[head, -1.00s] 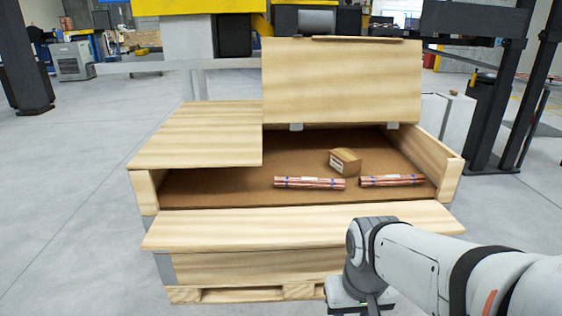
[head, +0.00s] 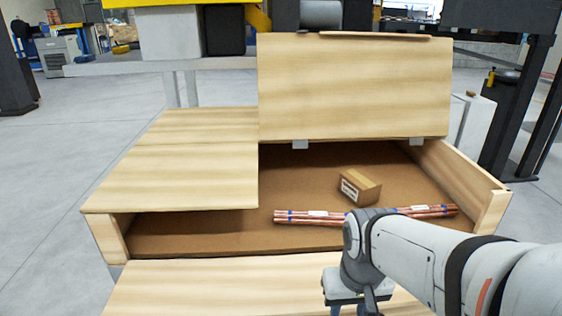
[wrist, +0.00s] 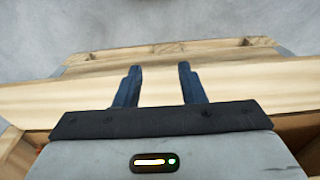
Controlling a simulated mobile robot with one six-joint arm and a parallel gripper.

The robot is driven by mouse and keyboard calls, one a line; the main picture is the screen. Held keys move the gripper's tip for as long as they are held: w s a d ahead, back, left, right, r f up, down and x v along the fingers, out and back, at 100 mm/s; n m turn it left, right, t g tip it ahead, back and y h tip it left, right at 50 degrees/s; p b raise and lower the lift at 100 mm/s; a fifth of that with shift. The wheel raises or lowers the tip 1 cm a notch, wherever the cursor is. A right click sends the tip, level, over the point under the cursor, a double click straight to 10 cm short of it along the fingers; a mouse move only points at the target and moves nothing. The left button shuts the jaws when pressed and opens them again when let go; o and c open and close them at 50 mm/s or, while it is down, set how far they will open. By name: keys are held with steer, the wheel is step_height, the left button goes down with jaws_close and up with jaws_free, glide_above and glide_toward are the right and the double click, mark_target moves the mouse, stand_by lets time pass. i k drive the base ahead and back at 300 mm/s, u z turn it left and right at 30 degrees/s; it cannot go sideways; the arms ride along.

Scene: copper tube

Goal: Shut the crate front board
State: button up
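The crate front board (head: 215,285) is folded down and outward at the front of the wooden crate, so the crate's front is open. It also shows in the wrist view (wrist: 245,84) as a pale wooden band running across below my gripper. My gripper (wrist: 158,68) is open, with two dark fingers apart and nothing between them. Its fingers reach over the board in that view; I cannot tell if they touch it.
The crate's left lid (head: 175,175) lies flat; the right lid (head: 350,85) stands raised. Inside are copper tube bundles (head: 310,217) and a small cardboard box (head: 360,187). My arm hides part of the tubes. Grey floor (head: 45,180) is clear at left.

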mark_target(290, 286)
steer(key=i, duration=0.15)
steer(key=u, duration=0.95)
steer(key=k, duration=1.5)
steer(key=z, duration=0.75)
steer(key=i, duration=0.5)
